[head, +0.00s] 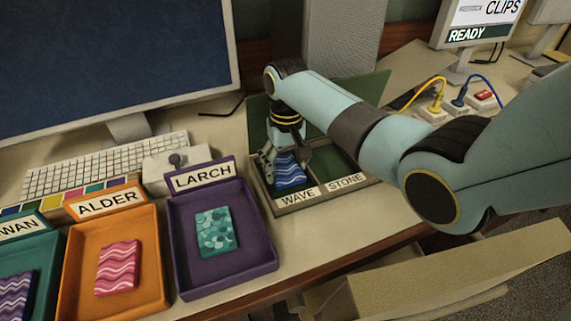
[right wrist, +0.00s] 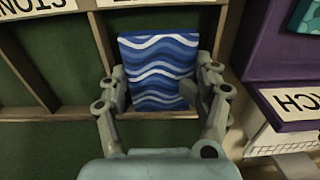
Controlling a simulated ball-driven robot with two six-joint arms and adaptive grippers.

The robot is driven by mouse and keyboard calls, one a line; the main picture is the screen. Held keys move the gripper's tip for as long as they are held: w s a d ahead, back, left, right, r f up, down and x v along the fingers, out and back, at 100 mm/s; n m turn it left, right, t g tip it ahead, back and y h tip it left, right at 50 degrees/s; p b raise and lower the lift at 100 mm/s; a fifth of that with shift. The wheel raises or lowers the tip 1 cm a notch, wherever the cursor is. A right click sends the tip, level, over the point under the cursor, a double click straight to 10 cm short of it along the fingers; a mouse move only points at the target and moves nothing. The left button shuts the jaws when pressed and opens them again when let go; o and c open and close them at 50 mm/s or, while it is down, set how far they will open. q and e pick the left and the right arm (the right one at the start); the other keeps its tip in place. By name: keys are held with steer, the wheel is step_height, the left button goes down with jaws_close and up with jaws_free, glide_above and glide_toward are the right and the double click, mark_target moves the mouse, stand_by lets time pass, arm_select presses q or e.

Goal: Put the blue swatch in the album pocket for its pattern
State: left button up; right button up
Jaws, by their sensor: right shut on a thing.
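The blue swatch (head: 290,172) has white and light-blue wavy lines. It is over the pocket labelled WAVE of the green-lined album (head: 258,186) in the head view. My right gripper (head: 277,160) is shut on it, with a finger on each side of the swatch (right wrist: 157,75) in the right wrist view. There the swatch covers most of the pocket below it; I cannot tell whether it touches the floor. The pocket labelled STONE (head: 327,160) is to its right and looks empty. My left gripper is out of view.
A purple LARCH tray (head: 225,278) holds a teal spotted swatch (head: 217,232). An orange ALDER tray (head: 75,290) holds a pink wavy swatch (head: 118,267). A teal tray (head: 45,275) holds a purple swatch (head: 15,296). A keyboard (head: 105,165) and monitor stand behind.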

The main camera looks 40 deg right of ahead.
mark_target(286, 169)
steer(key=shift+f, duration=0.15)
steer(key=shift+f, duration=0.45)
steer(key=o, duration=1.5)
steer(key=shift+r, duration=0.55)
step_height(286, 169, up, 12)
